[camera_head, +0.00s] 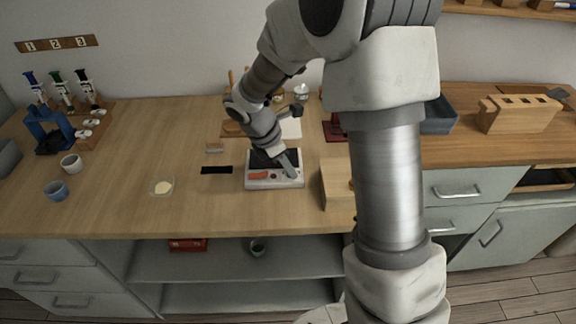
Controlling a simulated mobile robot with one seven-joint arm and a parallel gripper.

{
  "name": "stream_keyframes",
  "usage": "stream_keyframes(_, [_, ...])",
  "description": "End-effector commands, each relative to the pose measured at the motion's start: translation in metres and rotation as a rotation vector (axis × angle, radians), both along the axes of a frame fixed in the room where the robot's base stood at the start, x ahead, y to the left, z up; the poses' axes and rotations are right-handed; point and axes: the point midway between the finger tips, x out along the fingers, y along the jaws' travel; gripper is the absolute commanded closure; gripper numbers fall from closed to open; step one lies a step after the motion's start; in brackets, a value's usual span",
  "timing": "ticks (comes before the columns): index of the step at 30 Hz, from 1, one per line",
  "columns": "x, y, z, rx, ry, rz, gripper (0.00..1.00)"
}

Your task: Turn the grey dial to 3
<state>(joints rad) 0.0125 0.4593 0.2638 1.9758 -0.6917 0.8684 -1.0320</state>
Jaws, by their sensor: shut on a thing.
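A light grey device (258,184) with a dark panel and a red part (258,175) on its face sits near the middle of the wooden counter. My gripper (292,176) reaches down onto the right part of its face. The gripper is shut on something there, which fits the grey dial. The dial is hidden by the gripper and too small to make out, so its pointer and any numbers cannot be read.
A wooden block (337,186) stands close to the device's right. A black strip (216,170) and a small dish (161,186) lie to its left. Two cups, a white one (71,163) and a blue one (56,190), stand farther left. The front counter between dish and device is clear.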

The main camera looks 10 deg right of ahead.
Motion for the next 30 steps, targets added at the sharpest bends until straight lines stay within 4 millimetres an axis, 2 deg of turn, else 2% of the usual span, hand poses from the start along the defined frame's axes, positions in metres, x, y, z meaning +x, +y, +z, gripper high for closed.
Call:
stream_keyframes(11, [0.0019,0.0009,0.0026,0.000,0.002,-0.197,1.00])
stream_keyframes(30, [0.0067,-0.0011,0.0024,-0.001,0.002,-0.800,1.00])
